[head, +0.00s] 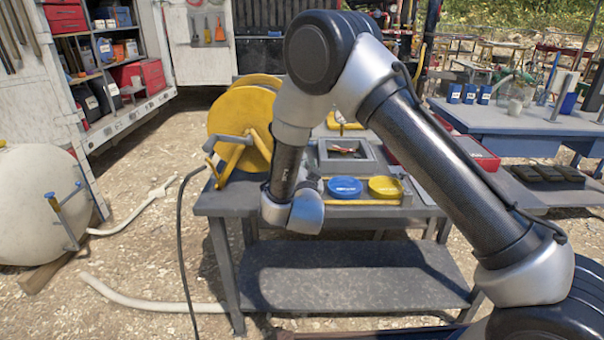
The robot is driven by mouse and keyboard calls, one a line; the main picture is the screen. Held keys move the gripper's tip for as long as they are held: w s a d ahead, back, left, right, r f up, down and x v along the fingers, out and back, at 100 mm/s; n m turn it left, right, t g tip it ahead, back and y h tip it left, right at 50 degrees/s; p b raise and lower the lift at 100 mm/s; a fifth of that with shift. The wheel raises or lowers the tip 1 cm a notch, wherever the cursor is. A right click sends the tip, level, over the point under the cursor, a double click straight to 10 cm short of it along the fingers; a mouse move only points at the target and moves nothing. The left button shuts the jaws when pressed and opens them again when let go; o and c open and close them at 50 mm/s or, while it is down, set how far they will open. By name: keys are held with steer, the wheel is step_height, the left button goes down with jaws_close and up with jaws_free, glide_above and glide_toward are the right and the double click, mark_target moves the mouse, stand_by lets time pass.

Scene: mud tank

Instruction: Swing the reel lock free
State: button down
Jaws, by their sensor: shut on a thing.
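A yellow reel (238,108) stands on the left end of the grey workbench (222,205), with its round side plate toward me. A grey crank-like lever (230,143) sticks out to the left across its lower part. I cannot tell whether this lever is the lock. My forearm and wrist come down just right of the reel and hide its right side. My gripper's jaws do not show; the wrist hides whatever is behind it.
Blue (345,187) and yellow (385,187) round lids lie on the bench right of my wrist. A dark hose (181,240) hangs at the bench's left. A pale tank (35,205) stands far left.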

steer(key=shift+w+d+f+m, duration=0.1)
steer(key=shift+d+f+m, duration=0.2)
steer(key=shift+d+m, duration=0.55)
steer(key=shift+s+d+f+m, duration=0.1)
steer(key=shift+d+f+m, duration=0.3)
steer(key=shift+m, duration=0.9)
steer(key=shift+w+d+f+m, duration=0.1)
steer(key=shift+d+f+m, duration=0.1)
steer(key=shift+d+m, duration=0.7)
steer(key=shift+a, duration=0.1)
steer(key=c, duration=1.3)
jaws_free()
steer(key=shift+f, duration=0.15)
steer(key=s, duration=1.2)
steer(key=shift+a, duration=0.2)
